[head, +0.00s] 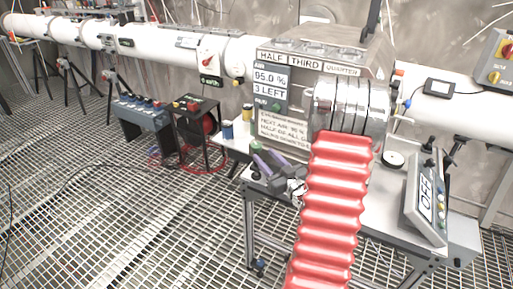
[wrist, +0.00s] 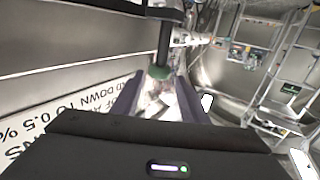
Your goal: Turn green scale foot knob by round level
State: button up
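The green foot knob (head: 256,147) is at the left edge of the bench, below the grey scale housing. It also shows in the wrist view (wrist: 160,72) under a dark vertical rod. My gripper (head: 260,155) has two purple fingers pointing at the knob. In the wrist view, my gripper (wrist: 158,80) is open, with the knob at the gap between the fingertips. I cannot tell if either finger touches it. A small round white-faced disc (head: 392,159) lies on the bench at the right and may be the round level; its bubble is too small to read.
The scale housing carries a display (head: 270,78) reading "95.0 %" and "3 LEFT". Metal discs (head: 347,104) stand beside it. A control box (head: 427,199) reading "OFF" is at the bench's right.

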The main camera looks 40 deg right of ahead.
aim_at(257, 150)
jog(key=w, duration=0.2)
jog(key=w+d, duration=0.1)
jog(key=w, duration=0.4)
jog(key=shift+d, duration=0.15)
jog(key=shift+c, duration=0.5)
jog(key=c, duration=0.7)
jog(key=shift+o, duration=0.2)
jog(key=shift+w+m+g+h, duration=0.1)
jog(key=shift+m+g+h, duration=0.4)
jog(key=shift+m+h, duration=0.7)
jog(key=shift+m+g+h, duration=0.5)
jog(key=shift+m+h, duration=0.2)
jog(key=shift+h, duration=0.9)
jog(key=o, duration=0.8)
jog(key=shift+c, duration=0.2)
